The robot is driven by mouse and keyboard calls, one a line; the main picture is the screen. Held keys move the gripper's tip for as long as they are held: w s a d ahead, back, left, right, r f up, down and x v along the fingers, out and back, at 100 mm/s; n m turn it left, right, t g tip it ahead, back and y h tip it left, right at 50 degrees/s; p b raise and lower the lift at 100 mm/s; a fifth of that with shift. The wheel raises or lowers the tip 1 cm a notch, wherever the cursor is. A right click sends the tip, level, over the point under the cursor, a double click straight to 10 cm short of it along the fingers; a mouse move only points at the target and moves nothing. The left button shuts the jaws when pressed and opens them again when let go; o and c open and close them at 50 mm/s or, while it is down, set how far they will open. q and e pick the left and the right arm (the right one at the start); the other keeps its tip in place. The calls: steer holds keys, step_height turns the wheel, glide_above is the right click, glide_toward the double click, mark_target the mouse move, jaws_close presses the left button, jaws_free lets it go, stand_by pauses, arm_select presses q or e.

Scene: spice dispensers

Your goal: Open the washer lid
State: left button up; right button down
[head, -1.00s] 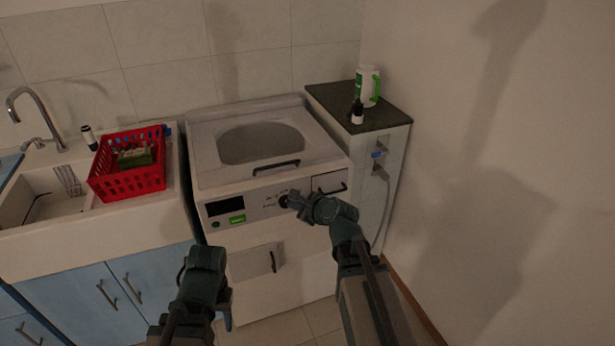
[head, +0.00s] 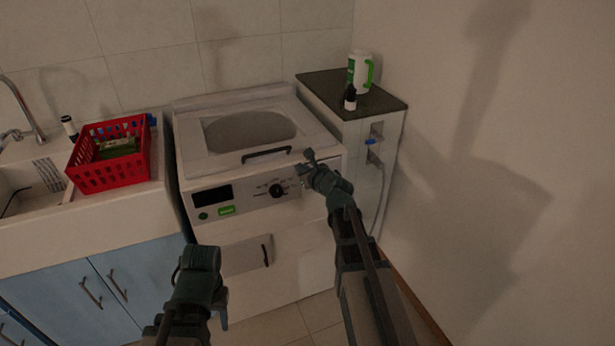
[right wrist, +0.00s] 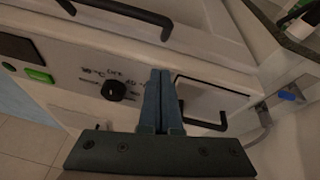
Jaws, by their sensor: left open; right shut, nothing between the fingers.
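The white washer (head: 270,225) stands against the tiled wall. Its lid (head: 300,135), with an oval grey window, is down. The black lid handle (head: 266,154) is at the lid's front edge; it also shows at the top of the right wrist view (right wrist: 118,12). My right gripper (head: 309,155) is shut and empty, in front of the panel's upper right, just right of the lid handle. In the right wrist view its fingers (right wrist: 159,75) lie between the dial and the drawer handle, below the lid handle. My left gripper is low in front of the washer; its fingers are mostly hidden.
The panel has a black dial (head: 277,190), a display (head: 212,195) and a drawer with a black handle (right wrist: 205,122). A red basket (head: 110,170) sits by the sink at left. A dark-topped cabinet (head: 375,100) with bottles stands close at right.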

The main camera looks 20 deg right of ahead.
mark_target(288, 152)
steer(key=shift+x, duration=1.2)
steer(key=shift+w+a+r+p, duration=0.15)
steer(key=shift+w+r+p, duration=0.05)
steer(key=shift+r+p, duration=0.4)
steer(key=shift+w+a+r+p, duration=0.1)
steer(key=shift+w+r+p, duration=0.1)
steer(key=shift+r+p, duration=0.35)
steer(key=shift+w+a+r+p, duration=0.15)
steer(key=shift+w+r+p, duration=0.05)
steer(key=shift+r+p, duration=0.4)
